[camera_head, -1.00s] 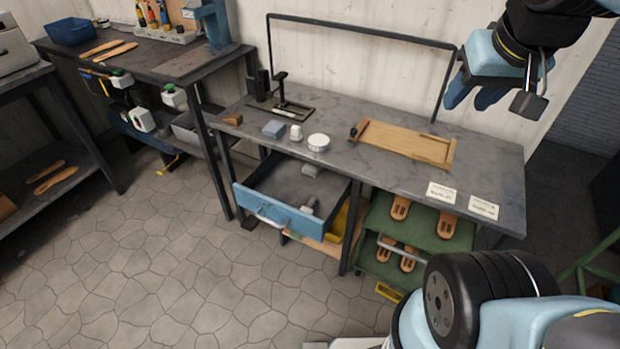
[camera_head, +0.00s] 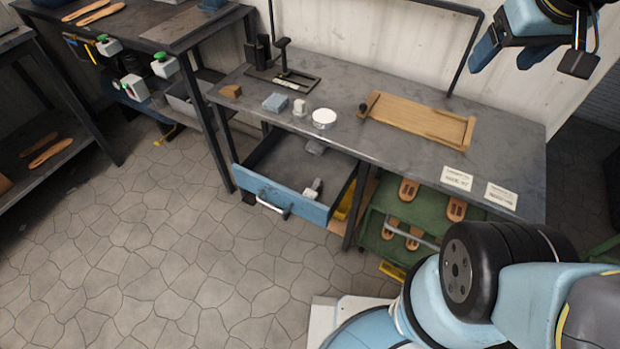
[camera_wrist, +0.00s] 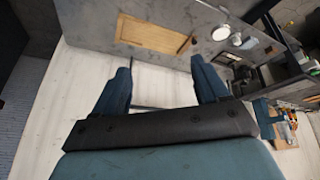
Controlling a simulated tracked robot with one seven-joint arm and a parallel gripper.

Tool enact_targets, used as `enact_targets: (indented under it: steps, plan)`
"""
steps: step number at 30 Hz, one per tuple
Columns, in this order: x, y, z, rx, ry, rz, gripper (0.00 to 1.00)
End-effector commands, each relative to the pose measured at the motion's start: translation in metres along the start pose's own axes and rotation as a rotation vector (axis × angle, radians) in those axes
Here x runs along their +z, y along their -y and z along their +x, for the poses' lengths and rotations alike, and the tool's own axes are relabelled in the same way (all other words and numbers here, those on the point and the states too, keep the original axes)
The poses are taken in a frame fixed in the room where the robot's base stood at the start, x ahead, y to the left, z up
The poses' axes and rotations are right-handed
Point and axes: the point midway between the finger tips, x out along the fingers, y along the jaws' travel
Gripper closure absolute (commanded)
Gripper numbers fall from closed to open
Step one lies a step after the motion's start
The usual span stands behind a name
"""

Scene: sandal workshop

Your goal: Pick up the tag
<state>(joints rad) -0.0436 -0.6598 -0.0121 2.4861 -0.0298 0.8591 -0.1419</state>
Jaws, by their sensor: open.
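Two white printed cards, a left card (camera_head: 457,178) and a right card (camera_head: 501,195), lie flat on the right front of the grey workbench (camera_head: 400,160). They are the only tag-like things I see, and I cannot tell which one is the tag. My gripper (camera_head: 505,58) is at the upper right of the head view, above the bench's back right and well away from the cards. In the wrist view my gripper (camera_wrist: 160,68) has its two blue fingers spread with nothing between them. The cards are not clear in the wrist view.
A blue drawer (camera_head: 283,198) stands open below. Green shelves (camera_head: 378,217) hold sandal soles. Floor ahead is clear.

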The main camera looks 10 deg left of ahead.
Motion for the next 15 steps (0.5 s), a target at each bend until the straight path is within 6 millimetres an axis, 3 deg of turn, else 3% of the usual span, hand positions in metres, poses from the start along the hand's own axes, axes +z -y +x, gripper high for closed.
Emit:
enact_targets:
  steps: [9, 15]
  plan:
    - [-0.044, 0.035, 0.070, -0.035, 0.091, -0.504, 0.26]
    - [-0.061, 0.066, 0.119, -0.079, 0.133, -0.828, 0.26]
